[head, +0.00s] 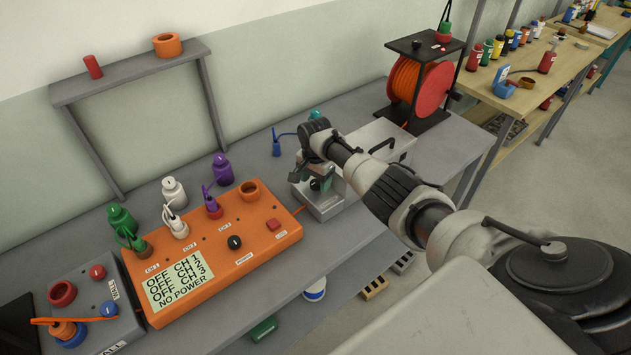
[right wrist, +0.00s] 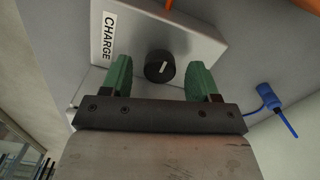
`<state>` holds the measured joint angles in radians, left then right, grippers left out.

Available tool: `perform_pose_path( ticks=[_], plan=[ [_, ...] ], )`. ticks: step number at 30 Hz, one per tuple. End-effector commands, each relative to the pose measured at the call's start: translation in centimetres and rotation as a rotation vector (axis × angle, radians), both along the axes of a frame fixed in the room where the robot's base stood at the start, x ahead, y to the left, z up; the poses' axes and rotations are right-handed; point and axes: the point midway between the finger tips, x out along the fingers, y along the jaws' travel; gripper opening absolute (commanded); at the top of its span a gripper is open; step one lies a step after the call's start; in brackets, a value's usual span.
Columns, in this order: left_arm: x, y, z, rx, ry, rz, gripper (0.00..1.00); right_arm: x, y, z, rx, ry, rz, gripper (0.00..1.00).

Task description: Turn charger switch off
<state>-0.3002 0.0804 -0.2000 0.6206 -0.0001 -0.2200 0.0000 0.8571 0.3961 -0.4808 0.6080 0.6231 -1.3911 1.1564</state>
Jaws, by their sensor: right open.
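The charger is a grey box (head: 327,206), mostly behind my right arm in the head view. In the right wrist view its face (right wrist: 195,42) carries a label (right wrist: 108,35) reading "CHARGE". Its switch is a round black knob (right wrist: 160,66) with a white pointer mark, seen tilted slightly off the picture's vertical. My right gripper (head: 318,184) is over the charger, with green fingers. In the right wrist view the open fingers (right wrist: 161,79) stand on either side of the knob, with a gap at each side. The knob is hidden in the head view. My left gripper is out of view.
An orange panel (head: 268,210) with a "NO POWER" display stands left of the charger. A grey case (head: 378,143) with a black handle is behind it. A blue plug (head: 276,147) lies near. An orange cable reel (head: 405,88) stands at the back right.

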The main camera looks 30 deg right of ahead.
Motion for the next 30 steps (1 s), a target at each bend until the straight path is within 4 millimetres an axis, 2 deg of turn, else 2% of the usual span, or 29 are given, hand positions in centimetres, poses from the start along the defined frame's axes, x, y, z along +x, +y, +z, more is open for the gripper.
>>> perform_pose_path(
  ticks=[11,20,30],
  plan=[
    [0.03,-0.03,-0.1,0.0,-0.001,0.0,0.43,0.0,0.01,-0.53,-0.001,0.0,0.001,0.59],
    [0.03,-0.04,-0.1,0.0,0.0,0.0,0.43,-0.02,-0.01,-0.52,0.0,0.0,0.0,0.13],
    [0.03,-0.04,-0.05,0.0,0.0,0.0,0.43,-0.01,0.01,-0.49,0.001,-0.001,0.045,0.11]
  ],
)
